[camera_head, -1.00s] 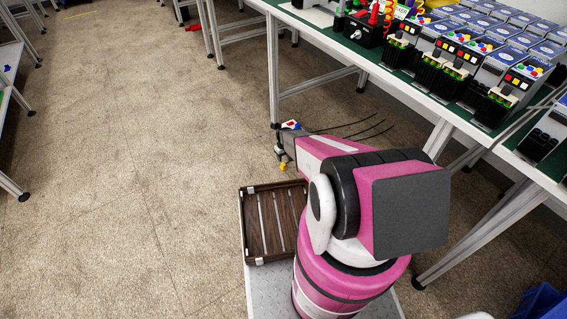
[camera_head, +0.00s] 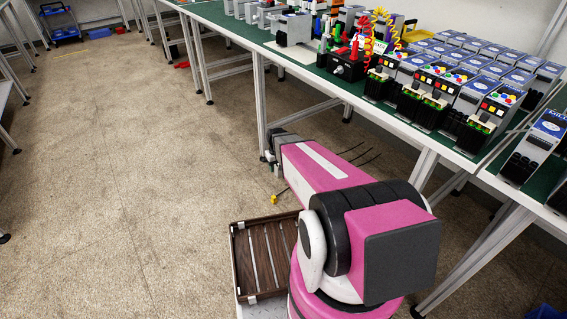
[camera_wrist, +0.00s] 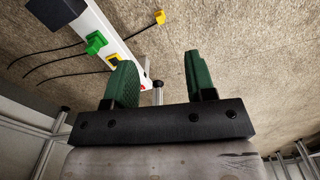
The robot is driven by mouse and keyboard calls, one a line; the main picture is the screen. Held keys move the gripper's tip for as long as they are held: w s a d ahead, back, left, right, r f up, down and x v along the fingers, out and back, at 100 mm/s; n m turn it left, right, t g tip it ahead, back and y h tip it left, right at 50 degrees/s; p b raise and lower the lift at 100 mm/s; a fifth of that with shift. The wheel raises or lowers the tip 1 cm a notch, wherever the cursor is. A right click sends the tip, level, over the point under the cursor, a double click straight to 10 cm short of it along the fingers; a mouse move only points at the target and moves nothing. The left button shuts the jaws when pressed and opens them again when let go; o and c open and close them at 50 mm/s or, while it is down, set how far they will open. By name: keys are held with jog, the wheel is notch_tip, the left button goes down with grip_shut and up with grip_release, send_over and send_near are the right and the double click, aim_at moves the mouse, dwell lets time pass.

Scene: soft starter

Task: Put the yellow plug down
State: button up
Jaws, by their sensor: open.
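A small yellow plug (camera_head: 274,199) on a black cord appears to lie on the floor, just left of my arm in the head view. In the wrist view the yellow plug (camera_wrist: 160,16) is at the top, beyond and apart from my fingertips. My gripper (camera_wrist: 158,58) is open, with nothing between its two green fingers. In the head view my gripper (camera_head: 269,158) is small and partly hidden by my arm.
The wrist view shows a white power strip (camera_wrist: 125,48) left of my fingers, with a green plug (camera_wrist: 96,42), another yellow plug (camera_wrist: 112,61) and black cords. A brown slatted crate (camera_head: 237,262) is near my base. A loaded workbench (camera_head: 398,118) stands right. Floor at left is clear.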

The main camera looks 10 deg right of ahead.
jog(key=s+r+m, duration=0.2)
jog(key=s+r, duration=1.2)
jog(key=r, duration=0.2)
jog(key=shift+s+r, duration=0.15)
jog(key=shift+s, duration=0.2)
